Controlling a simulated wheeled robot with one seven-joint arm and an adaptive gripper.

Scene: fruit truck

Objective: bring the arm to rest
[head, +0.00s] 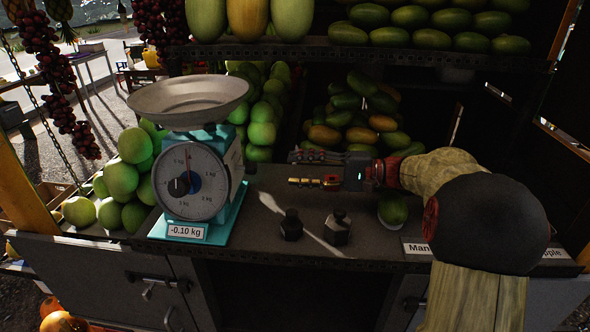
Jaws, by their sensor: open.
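My gripper (293,170) is in the head view, above the dark counter and just right of the weighing scale. Its fingers point left, one above the other with a gap between them, and nothing shows in the gap. My arm comes in from the lower right, with the elbow bent over the counter's right front. The teal scale (208,180) stands on the counter with a metal pan (190,97) on top. The pan looks empty, and the label reads -0.10 kg.
Two dark weights (291,225) (337,229) stand on the counter below my gripper. A green mango (393,208) lies beneath my wrist. Green fruit is piled left of the scale (122,178) and behind it. A shelf (350,53) with fruit runs above. Some counter between scale and weights is bare.

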